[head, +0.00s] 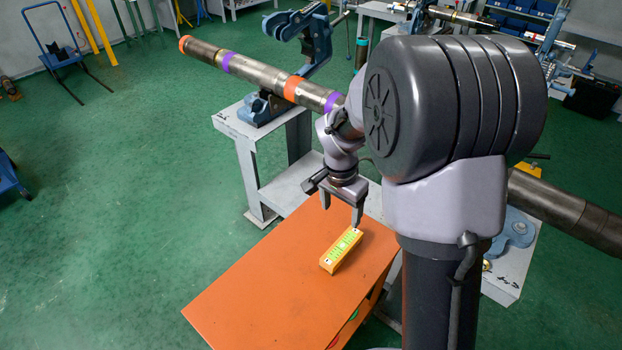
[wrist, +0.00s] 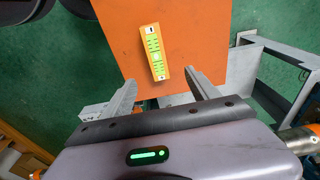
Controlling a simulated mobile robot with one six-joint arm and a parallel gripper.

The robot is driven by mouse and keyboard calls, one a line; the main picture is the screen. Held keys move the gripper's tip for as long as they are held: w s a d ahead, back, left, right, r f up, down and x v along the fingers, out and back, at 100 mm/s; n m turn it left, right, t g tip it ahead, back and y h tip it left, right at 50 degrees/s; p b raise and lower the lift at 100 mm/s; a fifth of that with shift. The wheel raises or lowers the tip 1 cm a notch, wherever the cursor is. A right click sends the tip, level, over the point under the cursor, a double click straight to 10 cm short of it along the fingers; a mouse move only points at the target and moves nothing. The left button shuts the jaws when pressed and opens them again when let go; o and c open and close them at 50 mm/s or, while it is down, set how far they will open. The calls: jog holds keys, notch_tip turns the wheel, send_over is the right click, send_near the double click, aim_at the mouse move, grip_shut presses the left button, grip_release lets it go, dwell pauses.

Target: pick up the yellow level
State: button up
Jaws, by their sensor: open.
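The yellow level (head: 341,250) is a small block with green markings on top, lying on the orange tabletop (head: 270,290) near its far right part. It also shows in the wrist view (wrist: 154,54), lying lengthwise just beyond the fingers. My gripper (head: 341,208) is above the tabletop, a little beyond the level in the head view. In the wrist view my gripper (wrist: 163,78) has its two fingers wide apart, with nothing between them. The level appears apart from both fingers.
A long pipe (head: 258,72) with purple and orange bands rests in a vise (head: 262,108) on a grey stand behind the table. Another dark pipe (head: 570,213) is at the right. Green floor to the left is open. A blue cart (head: 60,55) stands far left.

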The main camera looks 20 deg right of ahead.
jog(key=b, duration=0.5)
send_near(343, 245)
notch_tip(343, 245, down, 5)
jog(key=f+b, duration=0.1)
jog(key=f, duration=0.2)
jog(key=d+f+b, duration=0.1)
jog(key=f, duration=0.1)
jog(key=shift+w+f+b, duration=0.2)
jog(key=shift+w+b, duration=0.1)
jog(key=shift+w, duration=0.05)
jog(key=shift+a+r, duration=0.1)
jog(key=shift+r, duration=0.05)
jog(key=shift+c, duration=0.4)
grip_shut()
